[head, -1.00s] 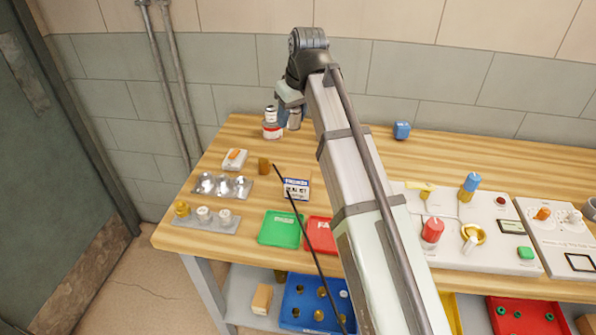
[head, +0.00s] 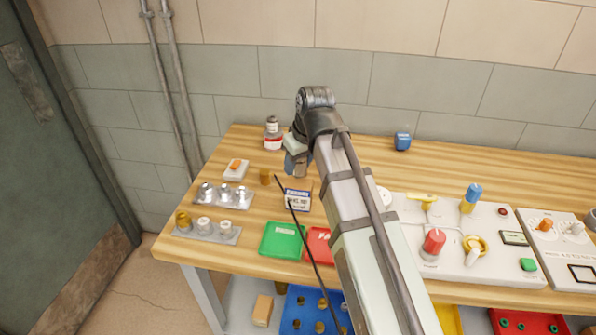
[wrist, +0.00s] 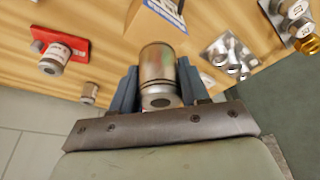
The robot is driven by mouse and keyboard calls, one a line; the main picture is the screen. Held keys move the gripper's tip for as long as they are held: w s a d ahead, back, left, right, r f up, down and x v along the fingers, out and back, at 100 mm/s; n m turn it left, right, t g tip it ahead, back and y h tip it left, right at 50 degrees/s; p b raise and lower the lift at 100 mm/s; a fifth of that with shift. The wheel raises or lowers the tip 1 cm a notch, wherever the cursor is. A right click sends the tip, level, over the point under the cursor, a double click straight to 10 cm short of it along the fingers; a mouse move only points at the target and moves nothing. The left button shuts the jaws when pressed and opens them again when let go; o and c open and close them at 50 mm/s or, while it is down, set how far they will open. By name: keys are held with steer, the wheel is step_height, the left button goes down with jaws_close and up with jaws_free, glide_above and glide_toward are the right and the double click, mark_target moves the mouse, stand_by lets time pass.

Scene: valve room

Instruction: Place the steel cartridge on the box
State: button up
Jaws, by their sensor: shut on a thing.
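My gripper (head: 295,163) is shut on the steel cartridge, a dull metal cylinder (wrist: 157,68) held between two blue fingers in the wrist view. In the head view the gripper is just behind the box, a small brown carton with a blue and white label (head: 297,199). The box also shows at the top of the wrist view (wrist: 148,25), where the cartridge's far end overlaps its edge. The gap between cartridge and box cannot be judged. The arm hides the table to the right of the box.
Left of the box stand a small brown cylinder (head: 265,177), a silver tray with domes (head: 224,198) and a tray of knobs (head: 207,233). Green (head: 283,240) and red (head: 318,243) trays lie in front.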

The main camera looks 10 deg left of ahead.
mark_target(298, 172)
steer(key=shift+f, duration=1.4)
steer(key=shift+f, duration=0.2)
steer(key=o, duration=1.3)
steer(key=shift+c, duration=0.2)
steer(key=shift+r, duration=0.15)
steer(key=v, duration=1.2)
